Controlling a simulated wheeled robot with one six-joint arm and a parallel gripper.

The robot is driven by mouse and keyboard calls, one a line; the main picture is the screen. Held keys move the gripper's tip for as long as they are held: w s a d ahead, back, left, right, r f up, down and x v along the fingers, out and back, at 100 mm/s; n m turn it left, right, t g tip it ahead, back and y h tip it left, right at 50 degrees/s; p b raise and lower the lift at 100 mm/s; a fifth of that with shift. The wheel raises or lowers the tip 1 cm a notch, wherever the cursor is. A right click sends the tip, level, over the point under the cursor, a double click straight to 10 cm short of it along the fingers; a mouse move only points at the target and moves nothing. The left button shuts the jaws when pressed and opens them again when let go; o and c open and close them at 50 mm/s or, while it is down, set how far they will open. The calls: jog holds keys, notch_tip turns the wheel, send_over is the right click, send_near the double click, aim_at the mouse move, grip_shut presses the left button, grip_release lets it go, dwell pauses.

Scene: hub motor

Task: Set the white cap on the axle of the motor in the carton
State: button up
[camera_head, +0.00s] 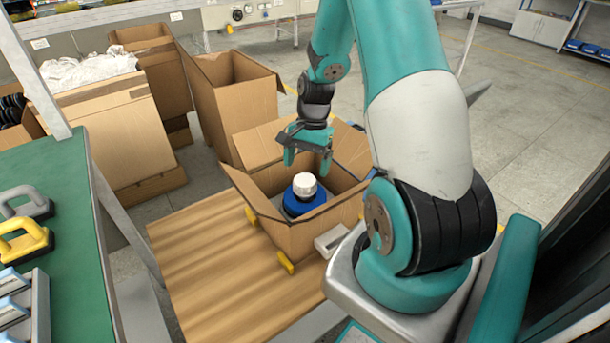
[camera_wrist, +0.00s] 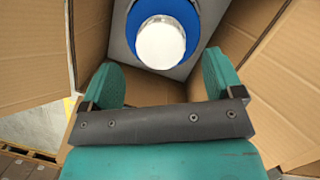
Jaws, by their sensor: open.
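The white cap (camera_head: 304,184) sits on top of the blue motor (camera_head: 306,204) inside the open carton (camera_head: 301,238). The cap hides the axle. In the wrist view the white cap (camera_wrist: 161,42) shows over the blue motor (camera_wrist: 150,8), beyond my fingertips. My gripper (camera_head: 308,160) is open and empty, above the back part of the carton and a little above the cap. Its two teal fingers also show in the wrist view (camera_wrist: 162,85), apart and touching nothing. I cannot tell how firmly the cap is seated.
The carton's flaps stand open around my gripper. The carton rests on a wooden surface (camera_head: 215,265). Taller cartons (camera_head: 235,100) stand behind it. A green table (camera_head: 60,190) with yellow and grey handled tools is at the left. The wooden surface left of the carton is clear.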

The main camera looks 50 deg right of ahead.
jog(key=v, duration=0.7)
jog(key=w+a+r+n, duration=0.2)
jog(key=a+r+n, duration=0.4)
jog(key=a, duration=0.5)
jog(key=s+a+r+n, duration=0.4)
jog(key=s+a+n, duration=0.4)
jog(key=a, duration=0.3)
jog(key=s+a+r+n+y, duration=0.1)
jog(key=s+a+r+n, duration=0.4)
jog(key=s+a+n, duration=0.3)
jog(key=a, duration=0.3)
jog(key=shift+a+t+p, duration=0.15)
jog(key=shift+t+p, duration=0.25)
